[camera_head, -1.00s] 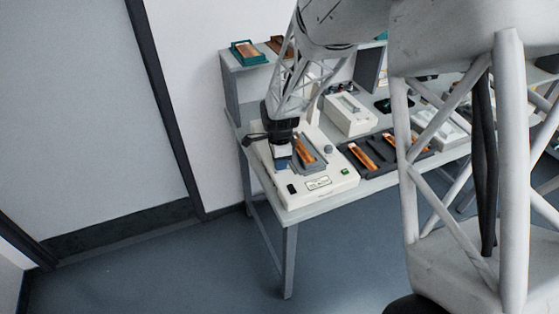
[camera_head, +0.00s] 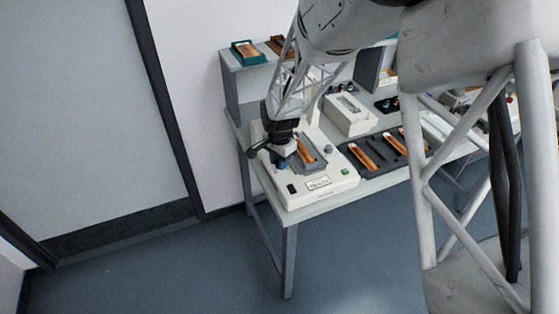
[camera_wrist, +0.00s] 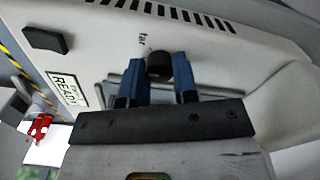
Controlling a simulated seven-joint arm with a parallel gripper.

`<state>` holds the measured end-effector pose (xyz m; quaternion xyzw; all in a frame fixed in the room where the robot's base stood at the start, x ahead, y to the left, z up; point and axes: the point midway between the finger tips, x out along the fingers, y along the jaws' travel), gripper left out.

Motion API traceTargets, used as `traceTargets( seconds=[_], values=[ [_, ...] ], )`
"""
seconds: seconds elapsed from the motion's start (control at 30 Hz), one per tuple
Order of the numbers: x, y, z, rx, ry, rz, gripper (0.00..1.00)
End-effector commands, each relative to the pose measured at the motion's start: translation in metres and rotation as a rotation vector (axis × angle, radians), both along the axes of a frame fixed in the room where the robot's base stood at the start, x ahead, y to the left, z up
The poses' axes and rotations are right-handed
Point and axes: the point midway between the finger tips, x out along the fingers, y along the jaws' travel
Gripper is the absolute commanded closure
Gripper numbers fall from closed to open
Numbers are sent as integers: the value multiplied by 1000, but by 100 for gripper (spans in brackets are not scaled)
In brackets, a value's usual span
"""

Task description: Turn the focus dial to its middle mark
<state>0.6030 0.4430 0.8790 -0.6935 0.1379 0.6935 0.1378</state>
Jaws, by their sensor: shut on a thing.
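The focus dial (camera_wrist: 159,66) is a small dark round knob in the wrist view, next to a printed word that looks like "far" (camera_wrist: 142,39). My gripper (camera_wrist: 160,72) has blue fingers on both sides of it, shut on the dial. The dial's pointer and middle mark cannot be made out. In the head view my gripper (camera_head: 280,160) is low over the left part of the white printer (camera_head: 322,190), and the dial is hidden there.
An orange film strip in a grey holder (camera_head: 308,160) lies on the printer beside my gripper. A grey knob (camera_head: 328,149) stands to its right. A dark tray (camera_head: 385,153) with orange strips and a white box (camera_head: 347,115) are on the table further right.

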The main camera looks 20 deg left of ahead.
Motion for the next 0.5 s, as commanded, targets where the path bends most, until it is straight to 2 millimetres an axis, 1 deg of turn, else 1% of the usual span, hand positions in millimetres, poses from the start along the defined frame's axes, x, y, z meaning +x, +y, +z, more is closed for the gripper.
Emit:
traceTargets(
  seconds=[0.27, 0.3, 0.37, 0.5],
  values=[
    [0, 0, 1, 0, 0, 0, 96],
    [0, 0, 0, 0, 0, 0, 70],
    [0, 0, 0, 0, 0, 0, 62],
    [0, 0, 0, 0, 0, 0, 62]
  ],
)
